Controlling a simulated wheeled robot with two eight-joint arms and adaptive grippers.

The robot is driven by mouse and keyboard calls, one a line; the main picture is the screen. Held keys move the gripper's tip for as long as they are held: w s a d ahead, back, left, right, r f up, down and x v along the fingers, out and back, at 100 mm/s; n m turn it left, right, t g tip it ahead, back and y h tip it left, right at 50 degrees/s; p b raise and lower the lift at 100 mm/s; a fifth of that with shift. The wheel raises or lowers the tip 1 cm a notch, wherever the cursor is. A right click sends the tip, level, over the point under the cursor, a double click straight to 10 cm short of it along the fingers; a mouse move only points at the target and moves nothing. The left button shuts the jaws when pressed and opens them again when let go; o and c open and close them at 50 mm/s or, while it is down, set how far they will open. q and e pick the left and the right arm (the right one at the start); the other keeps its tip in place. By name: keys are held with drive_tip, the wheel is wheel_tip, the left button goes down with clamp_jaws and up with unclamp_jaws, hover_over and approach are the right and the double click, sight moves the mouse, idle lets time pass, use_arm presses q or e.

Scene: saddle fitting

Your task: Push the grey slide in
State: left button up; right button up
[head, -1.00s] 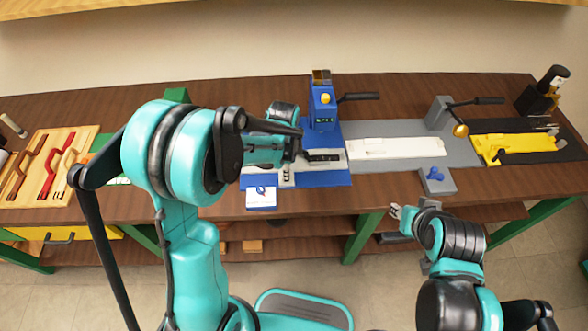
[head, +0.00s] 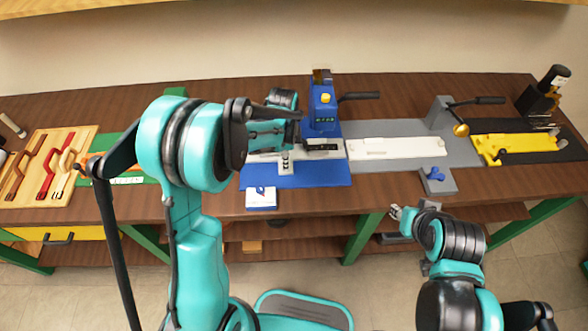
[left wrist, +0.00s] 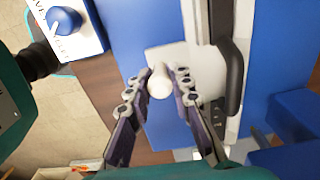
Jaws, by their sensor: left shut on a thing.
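The grey slide (head: 285,168) is on the blue fixture base (head: 320,180), in front of the blue press block (head: 322,110). It carries a long black piece (head: 322,146), which also shows in the left wrist view (left wrist: 234,70). A pale round knob (left wrist: 158,86) stands on the slide's grey plate (left wrist: 180,57). My left gripper (left wrist: 161,76) is shut on the knob, one finger on each side. In the head view my left arm hides part of the slide. My right gripper (head: 401,212) is in front of the bench, apart from the fixture; its jaw opening is too small to judge.
A white fixture (head: 400,147) on a grey base and a yellow one (head: 510,148) stand to the right. A wooden tray (head: 60,150) with several handles lies at the left.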

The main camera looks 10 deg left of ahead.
use_arm(q)
drive_tip(key=shift+w+a, duration=0.25)
drive_tip(key=shift+w, duration=0.65)
drive_tip(key=shift+w+a, duration=0.25)
drive_tip(key=shift+w, duration=0.6)
drive_tip(key=shift+w+a, duration=0.25)
drive_tip(key=shift+w, duration=0.65)
drive_tip(key=shift+o, duration=0.5)
drive_tip(key=shift+r, duration=0.1)
drive_tip(key=shift+o, duration=0.4)
drive_tip(key=shift+w, duration=0.15)
drive_tip(key=o, duration=0.6)
drive_tip(key=shift+c, duration=0.2)
drive_tip(key=shift+o, duration=0.6)
drive_tip(key=shift+w+a, duration=0.1)
